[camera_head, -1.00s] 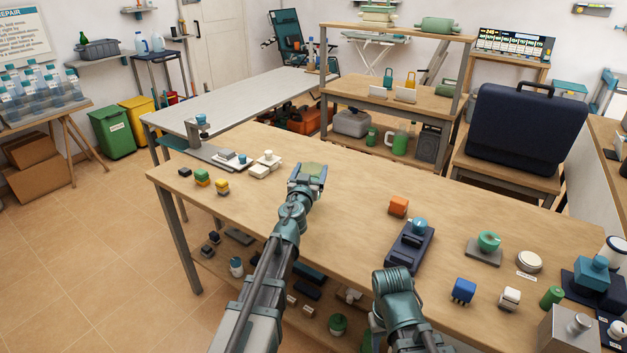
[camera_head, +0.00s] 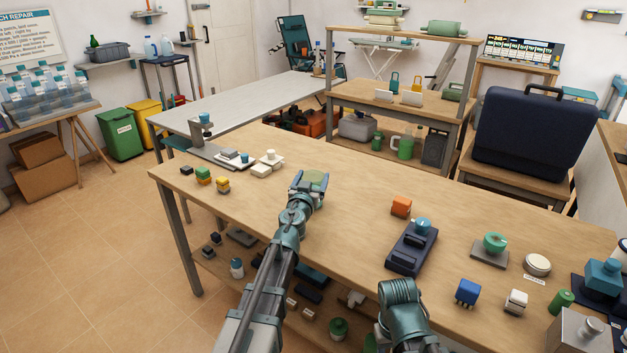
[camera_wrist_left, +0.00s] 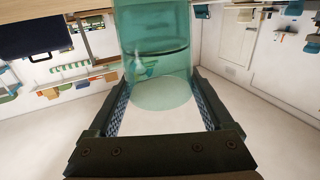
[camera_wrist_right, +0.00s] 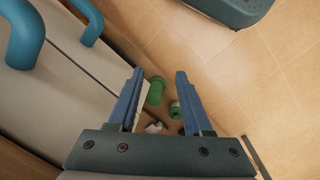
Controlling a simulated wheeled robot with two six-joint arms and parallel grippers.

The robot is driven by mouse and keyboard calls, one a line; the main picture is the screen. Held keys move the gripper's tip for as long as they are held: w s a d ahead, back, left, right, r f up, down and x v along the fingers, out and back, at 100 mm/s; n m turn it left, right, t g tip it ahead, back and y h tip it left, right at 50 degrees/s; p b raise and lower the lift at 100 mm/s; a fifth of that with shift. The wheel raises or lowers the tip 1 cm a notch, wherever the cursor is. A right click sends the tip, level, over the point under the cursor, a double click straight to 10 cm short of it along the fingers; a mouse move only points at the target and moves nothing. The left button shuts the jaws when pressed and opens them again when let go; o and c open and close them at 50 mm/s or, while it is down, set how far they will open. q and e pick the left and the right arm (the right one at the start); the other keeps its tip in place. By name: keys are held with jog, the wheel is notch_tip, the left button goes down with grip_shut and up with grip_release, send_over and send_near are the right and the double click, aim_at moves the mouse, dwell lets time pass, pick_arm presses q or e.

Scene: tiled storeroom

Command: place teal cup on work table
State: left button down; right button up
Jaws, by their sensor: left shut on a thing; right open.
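A translucent teal cup (camera_wrist_left: 158,45) is between the fingers of my left gripper (camera_wrist_left: 160,95), which is shut on it. In the head view the left gripper (camera_head: 311,182) is over the wooden work table (camera_head: 345,220), near its middle. The cup shows there only as a small greenish patch, and I cannot tell whether it touches the tabletop. My right gripper (camera_wrist_right: 155,75) is open and empty. The right wrist view shows it pointing down toward the floor; its fingers are hidden in the head view.
An orange block (camera_head: 401,206), a dark device (camera_head: 411,248) and a green ring-shaped object (camera_head: 495,242) lie to the right on the table. Small coloured blocks (camera_head: 203,175) and white blocks (camera_head: 267,165) are at left. The tabletop around the left gripper is clear.

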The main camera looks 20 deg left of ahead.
pick_arm(q)
jog(key=shift+c, duration=1)
grip_release()
jog(key=shift+f, duration=0.2)
jog(key=shift+o, duration=1)
jog(key=shift+r, duration=0.2)
jog(key=s, duration=1.2)
jog(key=shift+d, duration=0.25)
